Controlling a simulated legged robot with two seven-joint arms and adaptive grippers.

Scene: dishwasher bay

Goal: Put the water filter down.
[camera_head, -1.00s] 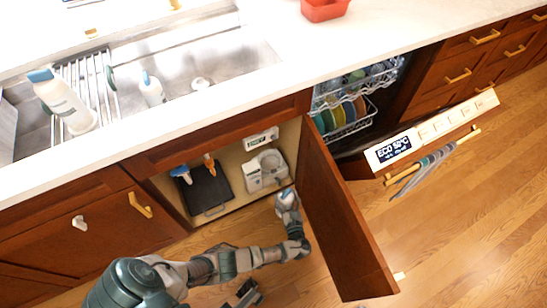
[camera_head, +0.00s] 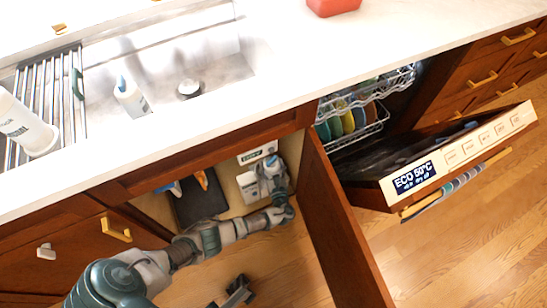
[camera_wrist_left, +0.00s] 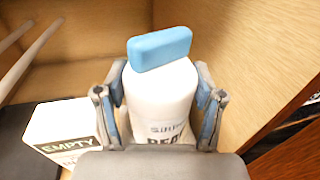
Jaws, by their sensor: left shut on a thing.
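The water filter is a white canister with a blue top. In the left wrist view the water filter (camera_wrist_left: 160,95) stands between the fingers of my left gripper (camera_wrist_left: 162,112), which is shut on it. Its label is partly hidden by the gripper. In the head view my left gripper (camera_head: 273,172) is inside the open cabinet under the sink, with the filter's blue top (camera_head: 271,161) just showing. Whether the filter's base touches the cabinet floor is hidden. A dark part at the bottom edge, perhaps my right gripper (camera_head: 236,291), is too unclear to read.
A white box marked EMPTY (camera_wrist_left: 68,130) stands beside the filter, on the left. A dark tray (camera_head: 200,206) lies further left on the cabinet floor. The open cabinet door (camera_head: 335,230) is close on the right. The open dishwasher (camera_head: 400,175) lies beyond it.

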